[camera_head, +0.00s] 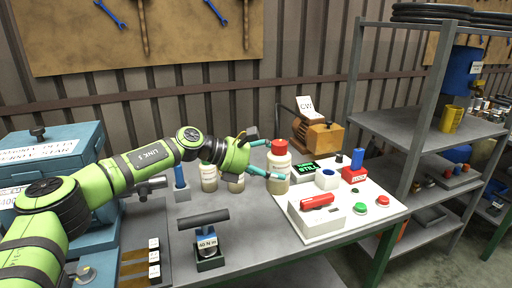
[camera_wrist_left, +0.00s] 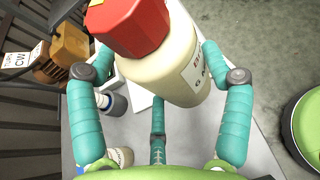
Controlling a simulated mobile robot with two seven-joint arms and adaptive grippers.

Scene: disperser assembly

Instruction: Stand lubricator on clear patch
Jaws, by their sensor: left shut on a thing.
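A cream bottle with a red cap (camera_head: 279,165), the likely lubricator, is upright between the fingers of my left gripper (camera_head: 270,160). My left gripper is shut on it from the left side. In the left wrist view the bottle (camera_wrist_left: 183,80) fills the top middle, with a partly visible label and one finger on each side. Its base is at the left edge of the white panel (camera_head: 318,236) in the head view; I cannot tell if it touches the surface. My right gripper is not in view.
An orange-brown machine with a CW sign (camera_head: 318,135) stands at the back. The white panel carries a red-handled box (camera_head: 317,212) and buttons. A grey tool stand (camera_head: 207,240) is in front; bare grey table (camera_head: 262,222) lies beside it.

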